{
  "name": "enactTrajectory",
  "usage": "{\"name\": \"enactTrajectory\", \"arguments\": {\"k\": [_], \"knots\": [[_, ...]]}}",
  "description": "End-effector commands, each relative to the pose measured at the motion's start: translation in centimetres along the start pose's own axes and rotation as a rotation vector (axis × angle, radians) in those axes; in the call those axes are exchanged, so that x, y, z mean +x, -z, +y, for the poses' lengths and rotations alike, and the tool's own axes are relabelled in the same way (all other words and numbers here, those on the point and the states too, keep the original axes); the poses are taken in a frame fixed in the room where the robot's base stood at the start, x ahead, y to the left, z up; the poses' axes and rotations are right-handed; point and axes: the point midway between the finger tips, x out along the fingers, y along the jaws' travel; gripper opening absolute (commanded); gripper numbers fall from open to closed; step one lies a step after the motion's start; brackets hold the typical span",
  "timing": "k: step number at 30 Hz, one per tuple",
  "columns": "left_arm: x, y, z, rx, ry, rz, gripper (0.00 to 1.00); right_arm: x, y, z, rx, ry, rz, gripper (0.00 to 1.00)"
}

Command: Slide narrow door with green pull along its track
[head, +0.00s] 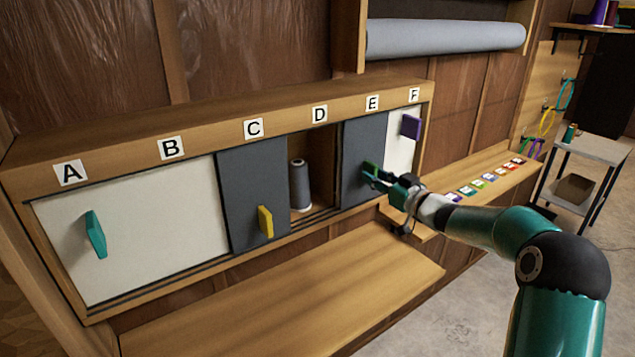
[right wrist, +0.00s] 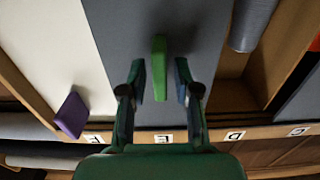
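The narrow dark grey door (head: 358,150) with the green pull stands under label E in the wall cabinet. Its green pull (right wrist: 159,68) stands out from the door in the right wrist view, between the two fingers of my right gripper (right wrist: 159,80). The fingers are open, with a gap on each side of the pull. In the head view my right gripper (head: 376,176) is at this door and partly covers the pull. The door (right wrist: 150,30) also fills the middle of the right wrist view. My left gripper is not in view.
The opening under D shows a grey thread spool (head: 299,185). A grey door with a yellow pull (head: 265,221) is under C. A white door with a teal pull (head: 96,234) spans A and B; a purple pull (head: 411,126) is under F. A wooden ledge (head: 290,290) juts out below.

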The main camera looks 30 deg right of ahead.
Motion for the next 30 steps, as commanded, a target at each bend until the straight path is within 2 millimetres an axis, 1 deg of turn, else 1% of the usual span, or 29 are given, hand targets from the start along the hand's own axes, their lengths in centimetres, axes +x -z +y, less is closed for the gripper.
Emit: {"name": "enactTrajectory", "arguments": {"k": [8, 11, 14, 21, 24, 27, 30], "knots": [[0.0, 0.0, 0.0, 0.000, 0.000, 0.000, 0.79, -0.1, -0.1, 0.0, 0.000, -0.001, -0.002, 0.38], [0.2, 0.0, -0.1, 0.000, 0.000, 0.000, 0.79, -0.5, -0.1, 0.0, 0.000, -0.001, -0.002, 0.38], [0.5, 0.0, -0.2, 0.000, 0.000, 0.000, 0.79, -1.6, -0.2, 0.1, 0.000, -0.002, -0.002, 0.38], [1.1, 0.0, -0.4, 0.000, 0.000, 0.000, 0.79, -5.2, -0.2, 0.1, 0.000, -0.003, -0.003, 0.38], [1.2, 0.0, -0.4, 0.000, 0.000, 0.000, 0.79, -6.3, -0.2, 0.1, 0.000, -0.003, -0.003, 0.38], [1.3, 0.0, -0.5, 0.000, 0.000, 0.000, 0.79, -7.0, -0.1, 0.0, 0.001, -0.002, -0.002, 0.38], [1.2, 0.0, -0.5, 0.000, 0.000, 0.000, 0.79, -7.1, -0.1, 0.0, 0.001, -0.001, -0.002, 0.38]]}}
